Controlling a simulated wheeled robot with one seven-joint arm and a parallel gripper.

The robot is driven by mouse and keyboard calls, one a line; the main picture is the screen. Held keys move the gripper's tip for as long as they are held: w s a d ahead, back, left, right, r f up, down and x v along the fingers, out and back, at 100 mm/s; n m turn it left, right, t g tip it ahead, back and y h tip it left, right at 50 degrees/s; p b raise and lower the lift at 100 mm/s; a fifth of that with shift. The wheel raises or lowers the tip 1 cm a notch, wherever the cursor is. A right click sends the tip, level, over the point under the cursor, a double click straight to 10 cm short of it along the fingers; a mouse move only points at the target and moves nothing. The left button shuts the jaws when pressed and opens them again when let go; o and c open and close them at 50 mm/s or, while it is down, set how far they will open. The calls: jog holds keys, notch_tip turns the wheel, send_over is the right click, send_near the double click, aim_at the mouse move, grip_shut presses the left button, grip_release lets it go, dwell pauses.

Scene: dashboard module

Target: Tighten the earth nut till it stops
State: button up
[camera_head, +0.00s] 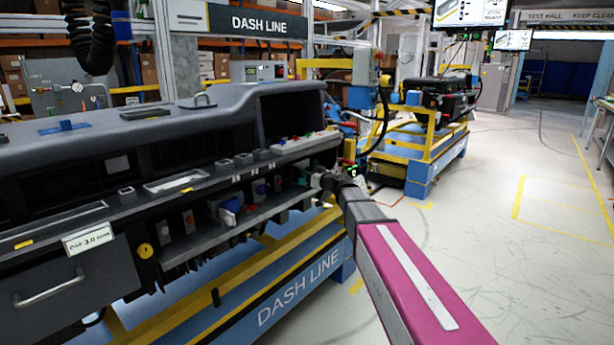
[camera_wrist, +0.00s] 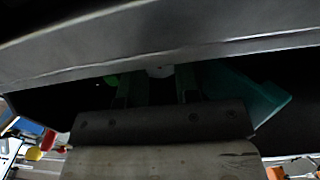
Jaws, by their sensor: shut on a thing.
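In the wrist view, my gripper (camera_wrist: 157,82) reaches into a dark gap under a grey overhanging edge. Its two fingers are dark green in the shade. A small pale round piece, which I take for the earth nut (camera_wrist: 160,71), shows between the fingertips, and the gripper is shut on it. The overhang and shade hide the nut's lower part and its seat. In the head view, my gripper (camera_head: 327,181) is at the right end of the dashboard module (camera_head: 180,125), by its lower shelf. The nut cannot be made out there.
A teal part (camera_wrist: 252,97) lies just right of the fingers in the wrist view. Several small coloured parts and connectors line the module's shelf. The module sits on a blue and yellow stand (camera_head: 285,270). Open floor (camera_head: 480,210) lies to the right.

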jog(key=shift+m, duration=0.3)
jog(key=m, duration=0.3)
jog(key=shift+m, duration=0.3)
jog(key=m, duration=0.3)
jog(key=shift+m, duration=0.3)
jog(key=m, duration=0.4)
jog(key=shift+m, duration=1.9)
jog(key=o, duration=0.7)
jog(key=shift+c, duration=0.2)
